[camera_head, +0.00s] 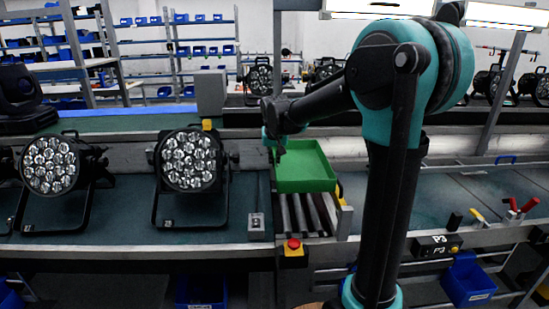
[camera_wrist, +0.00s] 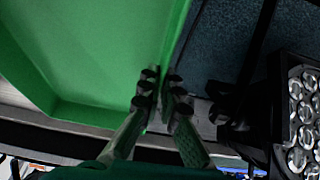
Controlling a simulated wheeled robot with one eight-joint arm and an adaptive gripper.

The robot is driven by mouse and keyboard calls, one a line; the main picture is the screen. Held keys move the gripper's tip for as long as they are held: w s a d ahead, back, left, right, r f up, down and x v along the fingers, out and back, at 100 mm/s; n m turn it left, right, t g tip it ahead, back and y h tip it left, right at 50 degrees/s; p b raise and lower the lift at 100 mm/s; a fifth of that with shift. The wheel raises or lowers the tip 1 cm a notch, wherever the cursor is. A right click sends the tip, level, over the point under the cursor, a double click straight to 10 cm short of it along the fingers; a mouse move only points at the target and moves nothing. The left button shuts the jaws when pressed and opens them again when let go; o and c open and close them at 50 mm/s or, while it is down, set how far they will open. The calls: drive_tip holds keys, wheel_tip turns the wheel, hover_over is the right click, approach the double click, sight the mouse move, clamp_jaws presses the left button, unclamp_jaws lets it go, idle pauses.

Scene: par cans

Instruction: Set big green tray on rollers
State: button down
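The big green tray (camera_head: 305,185) is right of centre in the head view, over the back part of the rollers (camera_head: 305,214). It looks level and empty; I cannot tell whether its underside touches the rollers. The front stretch of the rollers is bare. My gripper (camera_head: 276,150) is at the tray's left wall. In the wrist view the tray (camera_wrist: 95,50) fills the upper left, and my gripper's fingers (camera_wrist: 162,92) stand close on both sides of its wall, seemingly pinching it.
Par lights stand left of the rollers, the nearest (camera_head: 190,162) close by; one (camera_wrist: 300,120) also shows at the wrist view's right. A red button box (camera_head: 293,250) is at the rollers' front. Hand tools (camera_head: 520,212) and a blue bin (camera_head: 467,281) are at the right.

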wheel_tip(320, 180, down, 17)
drive_tip(key=shift+f, duration=0.2)
idle(1.2)
drive_tip(key=c, duration=1.6)
unclamp_jaws()
drive_tip(key=shift+c, duration=0.2)
drive_tip(key=shift+s+r, duration=0.1)
drive_tip(key=v, duration=1.2)
drive_tip(key=s+d+f, duration=0.3)
drive_tip(key=s+d, duration=0.1)
drive_tip(key=s, duration=0.4)
drive_tip(key=s+d+f, duration=0.3)
drive_tip(key=s+d, duration=0.2)
drive_tip(key=s, duration=0.4)
drive_tip(key=s+d+f, duration=0.3)
drive_tip(key=s+d, duration=0.2)
drive_tip(key=s, duration=0.3)
drive_tip(key=shift+s+f, duration=0.15)
drive_tip(key=shift+f, duration=0.05)
